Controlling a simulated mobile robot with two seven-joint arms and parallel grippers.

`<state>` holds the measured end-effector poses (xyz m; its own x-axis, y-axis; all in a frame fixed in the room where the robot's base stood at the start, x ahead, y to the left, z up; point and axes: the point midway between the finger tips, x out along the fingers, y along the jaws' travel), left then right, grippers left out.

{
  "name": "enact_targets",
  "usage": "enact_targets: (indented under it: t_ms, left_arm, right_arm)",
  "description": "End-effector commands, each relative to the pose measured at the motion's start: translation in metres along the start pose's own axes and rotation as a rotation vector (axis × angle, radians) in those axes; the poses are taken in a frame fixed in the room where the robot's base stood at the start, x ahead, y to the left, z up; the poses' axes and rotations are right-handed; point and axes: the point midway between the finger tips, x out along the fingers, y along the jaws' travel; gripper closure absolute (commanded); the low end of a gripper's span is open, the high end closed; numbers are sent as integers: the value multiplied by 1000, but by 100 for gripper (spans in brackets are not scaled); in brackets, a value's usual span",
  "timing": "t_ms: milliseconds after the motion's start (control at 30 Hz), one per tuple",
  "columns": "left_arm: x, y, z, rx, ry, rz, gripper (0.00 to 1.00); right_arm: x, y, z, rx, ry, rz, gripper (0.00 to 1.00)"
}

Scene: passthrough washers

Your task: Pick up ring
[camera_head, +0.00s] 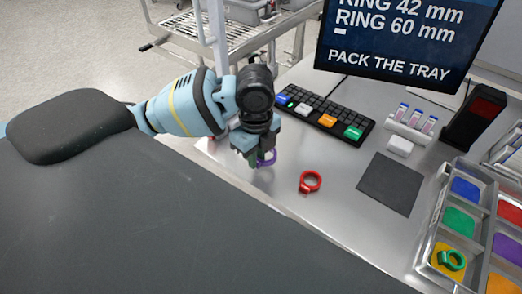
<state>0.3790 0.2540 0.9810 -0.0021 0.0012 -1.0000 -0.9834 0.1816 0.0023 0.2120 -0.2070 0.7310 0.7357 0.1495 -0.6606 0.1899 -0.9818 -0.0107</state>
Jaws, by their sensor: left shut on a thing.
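My left gripper (258,158) points down over the metal table, left of the red ring. It is shut on a purple ring (271,160), which is partly hidden by the fingers. I cannot tell whether the purple ring touches the table. A red ring (311,187) lies on the table to the right of the gripper. A green ring (443,259) lies in the yellow compartment of the sorting tray at the right. My right gripper is not in view.
A black keyboard (340,113) with coloured keys lies behind the gripper. A monitor (405,40) stands behind it. A dark square pad (390,184) lies right of the red ring. The sorting tray (432,228) has coloured compartments. A rack of vials (410,128) stands behind the pad.

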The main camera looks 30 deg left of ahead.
Motion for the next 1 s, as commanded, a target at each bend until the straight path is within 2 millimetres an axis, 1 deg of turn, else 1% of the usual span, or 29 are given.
enact_targets:
  t_ms: [33,200,400,500,700,1000]
  left_arm:
    - [-1,12,-5,4,0,-1,100]
    - [-6,52,-20,5,0,-1,100]
    - [-9,90,-36,3,0,-1,100]
    - [-11,103,-41,2,0,-2,100]
    - [-12,118,-47,-1,1,-2,100]
    - [-12,121,-48,-1,1,-1,100]
  right_arm:
    - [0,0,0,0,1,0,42]
    - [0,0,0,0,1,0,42]
    - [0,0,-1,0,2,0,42]
    - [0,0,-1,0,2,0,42]
    - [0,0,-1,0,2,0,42]
    - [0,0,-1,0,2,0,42]
